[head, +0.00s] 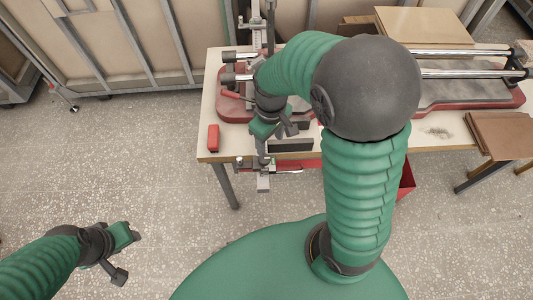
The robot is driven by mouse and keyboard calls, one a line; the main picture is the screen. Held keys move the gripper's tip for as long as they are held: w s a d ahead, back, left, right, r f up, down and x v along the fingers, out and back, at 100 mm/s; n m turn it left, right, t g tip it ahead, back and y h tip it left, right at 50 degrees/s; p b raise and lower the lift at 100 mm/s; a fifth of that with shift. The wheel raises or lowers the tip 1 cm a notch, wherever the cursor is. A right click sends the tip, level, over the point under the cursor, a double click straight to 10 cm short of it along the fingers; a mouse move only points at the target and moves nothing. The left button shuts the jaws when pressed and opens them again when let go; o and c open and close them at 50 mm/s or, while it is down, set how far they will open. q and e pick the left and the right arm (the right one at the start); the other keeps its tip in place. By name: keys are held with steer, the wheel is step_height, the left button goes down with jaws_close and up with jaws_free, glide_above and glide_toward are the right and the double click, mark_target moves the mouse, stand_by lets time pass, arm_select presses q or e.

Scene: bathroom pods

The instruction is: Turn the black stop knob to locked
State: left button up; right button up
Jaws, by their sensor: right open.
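A machine with a red base (455,97) and silver rails lies on the workbench. My right arm reaches over the bench, and its open gripper (283,130) is at the machine's left front, just behind the bench's front edge. The black stop knob cannot be told apart for sure; dark parts crowd around the right gripper, and my arm hides part of the machine. A dark flat bar (291,146) lies just in front of that gripper. I cannot tell whether they touch. My left gripper (128,256) hangs over the floor at lower left, away from the bench; its jaws are unclear.
A small red block (213,138) lies at the bench's (207,112) left end. A metal clamp fitting (263,178) juts from the front edge. Boards (425,24) lie behind, and a brown-topped stool (503,132) stands at right. Framed panels (140,45) line the back. The left floor is clear.

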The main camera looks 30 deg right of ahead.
glide_above(266, 157)
step_height(266, 157, down, 6)
steer(key=shift+r, duration=0.2)
steer(key=f, duration=0.1)
steer(key=a+f, duration=0.1)
steer(key=f, duration=0.1)
steer(key=shift+w+a+b, duration=0.15)
steer(key=shift+w+b, duration=0.15)
steer(key=shift+b, duration=0.05)
steer(key=shift+s+a+f, duration=0.15)
steer(key=shift+s+f, duration=0.05)
steer(key=shift+f, duration=0.15)
steer(key=shift+s+f, duration=0.15)
steer(key=shift+s+d, duration=0.1)
steer(key=shift+d, duration=0.15)
steer(key=shift+w+d+f, duration=0.2)
steer(key=shift+d+f, duration=0.05)
steer(key=shift+d, duration=0.25)
steer(key=shift+w+d, duration=0.1)
steer(key=shift+c, duration=2.5)
steer(key=shift+a+r, duration=0.1)
steer(key=shift+a, duration=0.35)
steer(key=c, duration=0.5)
steer(key=shift+c, duration=1.1)
arm_select(q)
steer(key=shift+w+a+f, duration=0.55)
steer(key=shift+w+f, duration=0.25)
arm_select(e)
steer(key=shift+d, duration=0.1)
jaws_close()
